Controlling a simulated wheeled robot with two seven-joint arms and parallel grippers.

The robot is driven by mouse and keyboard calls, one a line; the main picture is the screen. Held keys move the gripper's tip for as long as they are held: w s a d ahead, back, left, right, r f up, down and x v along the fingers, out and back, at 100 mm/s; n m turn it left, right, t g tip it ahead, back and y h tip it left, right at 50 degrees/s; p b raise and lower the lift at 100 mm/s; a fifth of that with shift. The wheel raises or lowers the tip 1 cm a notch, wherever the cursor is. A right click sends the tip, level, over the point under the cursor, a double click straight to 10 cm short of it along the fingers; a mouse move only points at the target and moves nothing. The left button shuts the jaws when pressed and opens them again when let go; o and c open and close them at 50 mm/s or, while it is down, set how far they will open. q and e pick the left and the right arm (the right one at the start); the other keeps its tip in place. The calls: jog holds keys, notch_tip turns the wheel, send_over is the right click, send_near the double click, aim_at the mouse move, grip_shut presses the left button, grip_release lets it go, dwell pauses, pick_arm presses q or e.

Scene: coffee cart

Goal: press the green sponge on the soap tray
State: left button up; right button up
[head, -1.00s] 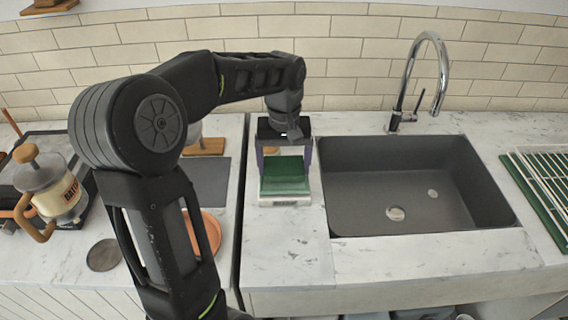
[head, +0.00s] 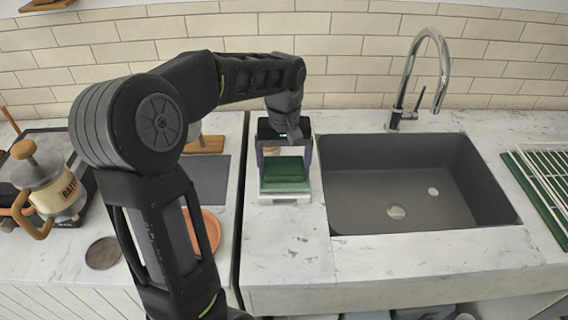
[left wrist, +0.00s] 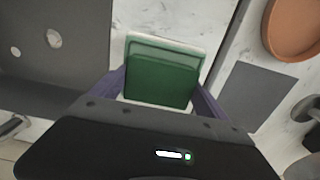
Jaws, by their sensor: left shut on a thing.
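The green sponge (head: 286,172) is over the white soap tray (head: 285,199), on the counter just left of the sink. In the left wrist view the sponge (left wrist: 158,78) lies between the fingers, with the pale rim of the tray (left wrist: 165,40) showing beyond it. My left gripper (head: 285,165) points down and is shut on the sponge, one finger on each side. The sponge looks to be at or very near the tray; I cannot tell whether they touch. My right gripper is in neither view.
The grey sink (head: 400,185) with its chrome faucet (head: 425,70) is right of the tray. A green and white drying rack (head: 545,180) stands at far right. A coffee press (head: 48,185) and a terracotta dish (head: 203,230) are at left. The counter in front of the tray is clear.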

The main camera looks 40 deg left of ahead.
aim_at(284, 164)
pick_arm(q)
jog(key=shift+s+f+b, duration=0.1)
jog(key=shift+f+b, duration=0.25)
jog(key=shift+f, duration=0.35)
dwell(1.4)
jog(key=shift+r, duration=0.1)
notch_tip(284, 164, up, 7)
jog(key=p, duration=0.5)
jog(key=shift+p, duration=0.35)
dwell(0.6)
jog(key=w+d+f+m, duration=0.3)
jog(key=w+d+m, duration=0.1)
jog(key=d, duration=0.4)
jog(key=w+d+f+m, duration=0.4)
jog(key=d, duration=0.5)
jog(key=shift+w+d, duration=0.25)
jog(key=shift+d, duration=0.05)
